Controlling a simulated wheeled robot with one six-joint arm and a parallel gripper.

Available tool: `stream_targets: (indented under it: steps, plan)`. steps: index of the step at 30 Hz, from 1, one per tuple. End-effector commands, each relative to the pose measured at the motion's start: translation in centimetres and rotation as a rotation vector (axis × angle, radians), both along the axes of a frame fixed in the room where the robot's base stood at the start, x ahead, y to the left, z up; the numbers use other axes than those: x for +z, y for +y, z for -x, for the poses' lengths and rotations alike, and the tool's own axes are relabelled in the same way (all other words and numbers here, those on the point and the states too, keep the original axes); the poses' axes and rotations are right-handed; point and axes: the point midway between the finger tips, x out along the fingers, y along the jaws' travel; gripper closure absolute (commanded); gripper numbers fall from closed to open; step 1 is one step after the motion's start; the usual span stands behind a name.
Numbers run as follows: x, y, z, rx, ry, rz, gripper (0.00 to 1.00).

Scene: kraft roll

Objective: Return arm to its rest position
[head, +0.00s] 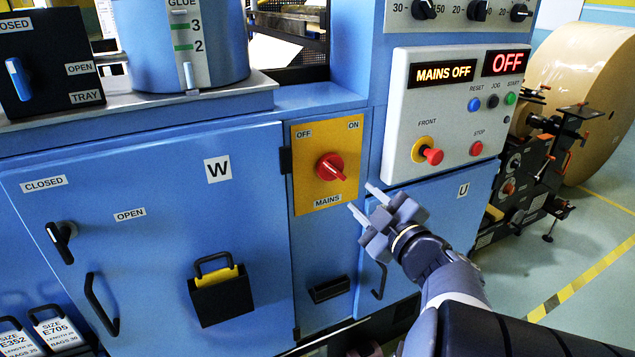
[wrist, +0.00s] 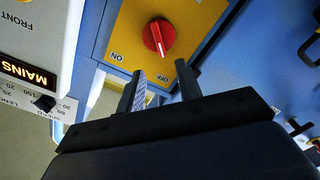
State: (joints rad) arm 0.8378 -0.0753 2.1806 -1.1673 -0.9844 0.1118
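My gripper (head: 366,202) is in front of the blue machine in the head view, just right of and below the red mains switch (head: 329,167). Its two fingers are spread apart with nothing between them. The wrist view shows the same open fingers (wrist: 163,90) and the red switch (wrist: 158,37) on its yellow plate (wrist: 128,45) beyond the fingertips. The fingers appear apart from the switch. The switch handle points right and slightly down in the head view. My arm reaches in from the lower right.
The control panel (head: 450,125) reads MAINS OFF and OFF, with a red knob (head: 432,155) sticking out above my gripper. Door W (head: 150,250) and door U (head: 455,215) look closed, with protruding handles. A large kraft roll (head: 585,95) stands at right; floor (head: 540,270) before it is open.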

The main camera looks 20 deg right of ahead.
Motion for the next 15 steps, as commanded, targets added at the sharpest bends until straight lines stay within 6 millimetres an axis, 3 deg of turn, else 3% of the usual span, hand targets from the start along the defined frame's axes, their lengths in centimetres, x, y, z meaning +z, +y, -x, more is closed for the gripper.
stream_targets:
  steps: [8,15]
  plan:
    - [-0.1,0.0,-1.0,0.001,0.000,-0.002,0.66]
    - [-0.1,0.2,-4.3,0.004,0.000,-0.002,0.66]
